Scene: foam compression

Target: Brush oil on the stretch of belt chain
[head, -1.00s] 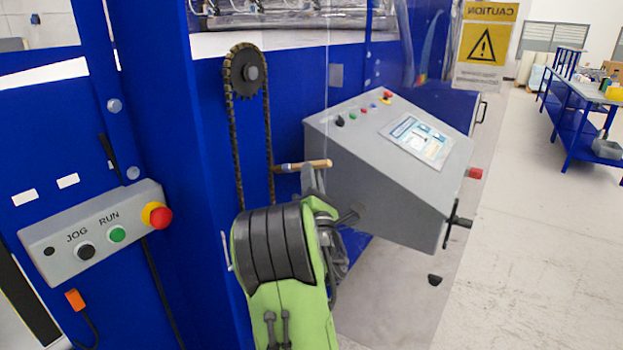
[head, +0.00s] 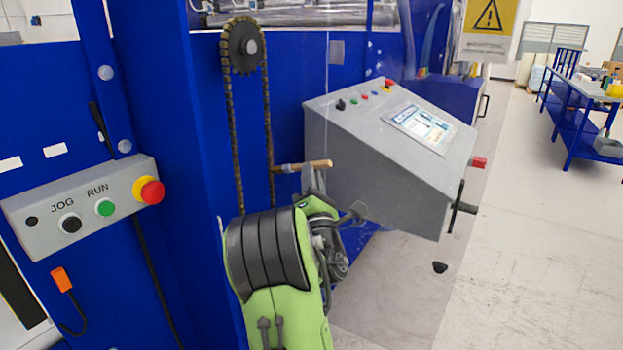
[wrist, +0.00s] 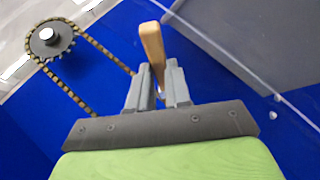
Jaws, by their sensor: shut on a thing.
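The belt chain (head: 231,140) hangs as a loop from a dark sprocket (head: 243,47) on the blue machine face in the head view. It also shows in the wrist view (wrist: 100,48), running from the sprocket (wrist: 50,38) down behind my gripper. My gripper (wrist: 158,85) is shut on the brush's wooden handle (wrist: 152,45). In the head view the brush (head: 302,166) lies roughly level, its handle to the right. Its head end points left, at or very near the right strand of the chain; I cannot tell whether it touches. The lower chain is hidden behind my arm.
A grey control console (head: 400,150) stands close to the right of my gripper. A button box (head: 85,205) with JOG and RUN buttons and a red stop knob (head: 150,191) is at the left. A clear panel edge runs between chain and console. A blue workbench (head: 570,110) stands far right.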

